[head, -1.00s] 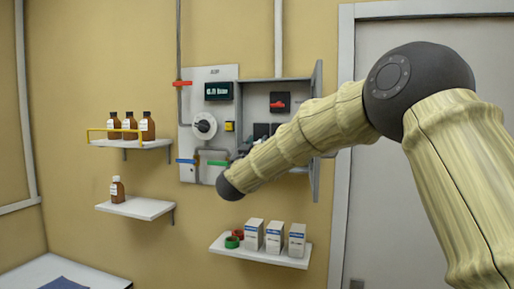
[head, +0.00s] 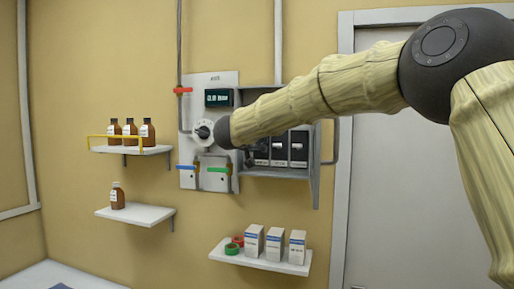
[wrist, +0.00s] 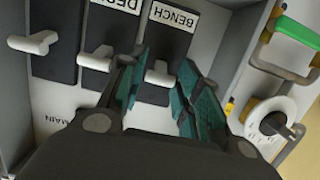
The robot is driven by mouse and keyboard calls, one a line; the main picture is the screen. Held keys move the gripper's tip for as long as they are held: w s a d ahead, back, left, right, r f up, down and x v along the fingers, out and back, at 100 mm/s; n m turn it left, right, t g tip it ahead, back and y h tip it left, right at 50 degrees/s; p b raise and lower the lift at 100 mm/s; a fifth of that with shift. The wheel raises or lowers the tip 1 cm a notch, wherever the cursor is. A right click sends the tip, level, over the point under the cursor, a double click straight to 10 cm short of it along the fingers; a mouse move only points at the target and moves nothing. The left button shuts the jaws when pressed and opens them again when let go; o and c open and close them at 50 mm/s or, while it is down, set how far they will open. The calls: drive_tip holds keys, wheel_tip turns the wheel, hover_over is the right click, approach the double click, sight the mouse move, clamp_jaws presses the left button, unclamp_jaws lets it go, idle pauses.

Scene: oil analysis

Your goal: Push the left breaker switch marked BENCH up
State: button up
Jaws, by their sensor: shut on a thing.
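The BENCH breaker is a dark block with a white T-shaped lever (wrist: 160,76) in the wrist view, where its BENCH label (wrist: 174,17) appears upside down. My gripper (wrist: 162,86) has its two teal-padded fingers on either side of this lever, shut on it. The picture does not show clearly how firmly each pad touches.
Two more breakers stand right of BENCH in the open grey box (head: 315,170); their levers show leftward in the wrist view (wrist: 34,43). A rotary dial (wrist: 272,122) and a green-handled latch (wrist: 297,31) are close by. A shelf of cartons (head: 262,262) is below.

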drive_tip(key=shift+d+r+g, duration=0.1)
drive_tip(key=shift+r+g, duration=0.2)
drive_tip(key=shift+r, duration=0.15)
drive_tip(key=o, duration=0.8)
drive_tip(key=shift+w, duration=0.15)
drive_tip(key=shift+o, duration=0.2)
drive_tip(key=shift+f, duration=0.15)
drive_tip(key=shift+s, duration=0.2)
drive_tip(key=v, duration=1.1)
drive_tip(key=shift+s, duration=0.4)
